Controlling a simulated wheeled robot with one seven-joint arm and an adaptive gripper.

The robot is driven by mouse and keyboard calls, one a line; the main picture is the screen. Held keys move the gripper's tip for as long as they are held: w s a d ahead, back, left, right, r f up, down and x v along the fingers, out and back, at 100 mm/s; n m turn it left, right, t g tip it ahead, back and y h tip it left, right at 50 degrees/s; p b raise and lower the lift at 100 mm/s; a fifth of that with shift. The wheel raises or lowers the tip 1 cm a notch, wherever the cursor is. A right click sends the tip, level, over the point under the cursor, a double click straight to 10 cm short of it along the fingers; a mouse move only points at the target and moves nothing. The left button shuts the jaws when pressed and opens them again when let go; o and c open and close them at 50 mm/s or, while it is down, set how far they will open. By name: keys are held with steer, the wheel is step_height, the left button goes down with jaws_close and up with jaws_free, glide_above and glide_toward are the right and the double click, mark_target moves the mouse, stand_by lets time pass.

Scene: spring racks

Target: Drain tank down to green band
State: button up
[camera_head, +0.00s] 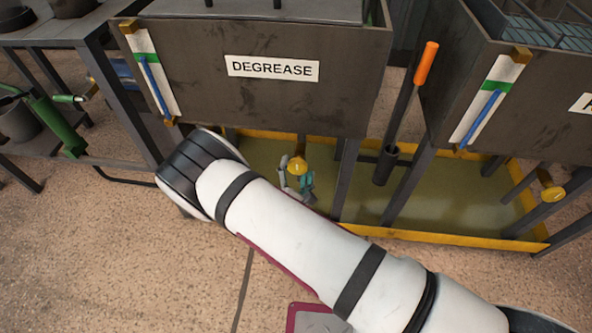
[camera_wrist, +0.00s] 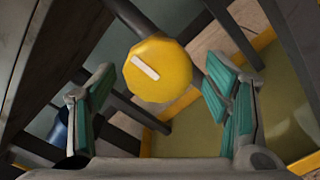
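The DEGREASE tank (camera_head: 290,92) is a dark box on legs. Its front carries a white sight gauge with a green band (camera_head: 147,58) near the top and a blue column (camera_head: 154,88) reaching up to about that band. Below the tank is a yellow round valve knob (camera_head: 297,164). In the wrist view the knob (camera_wrist: 158,69) has a white mark slanting down to the right. My gripper (camera_wrist: 165,105) is open, its teal-padded fingers on either side of and below the knob, apparently not touching it. In the head view my arm partly hides the gripper.
A second tank (camera_head: 510,100) with its own gauge and yellow knob (camera_head: 551,192) stands right. An orange-handled tool (camera_head: 426,62) stands in a holder between the tanks. A yellow-rimmed drip tray (camera_head: 440,235) lies below. Tank legs are close around my gripper. A bench (camera_head: 60,35) stands left.

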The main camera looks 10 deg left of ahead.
steer(key=shift+s, duration=0.1)
steer(key=s, duration=1.1)
steer(key=shift+s+a, duration=0.2)
steer(key=shift+s, duration=0.2)
